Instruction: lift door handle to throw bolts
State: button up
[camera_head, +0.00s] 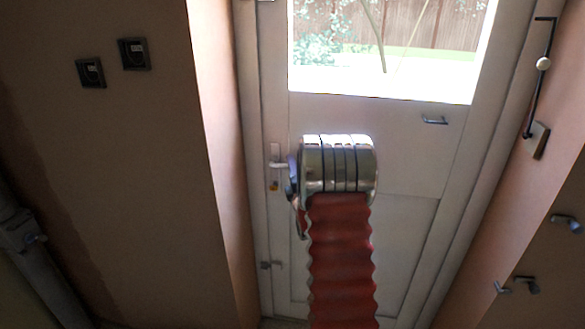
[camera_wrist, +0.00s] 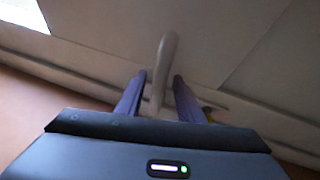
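The white door (camera_head: 405,150) has a glass pane in its upper half and looks shut in its frame. Its pale lever handle (camera_head: 277,164) sits on a plate at the door's left edge and looks about level. In the wrist view the lever (camera_wrist: 169,48) runs between the two dark purple fingers of my gripper (camera_wrist: 160,77). The fingers are apart, with a gap showing on each side of the lever. In the head view my arm hides most of my gripper (camera_head: 291,165), close to the handle's right end. Contact cannot be told.
A brass-coloured keyhole (camera_head: 274,186) is below the handle. A small fitting (camera_head: 271,265) sits low on the door's left edge. Walls flank the door closely. Two dark switches (camera_head: 134,54) are on the left wall; a rod with a knob (camera_head: 543,64) and several hooks are at right.

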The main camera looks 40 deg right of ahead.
grip_shut()
dwell(0.5)
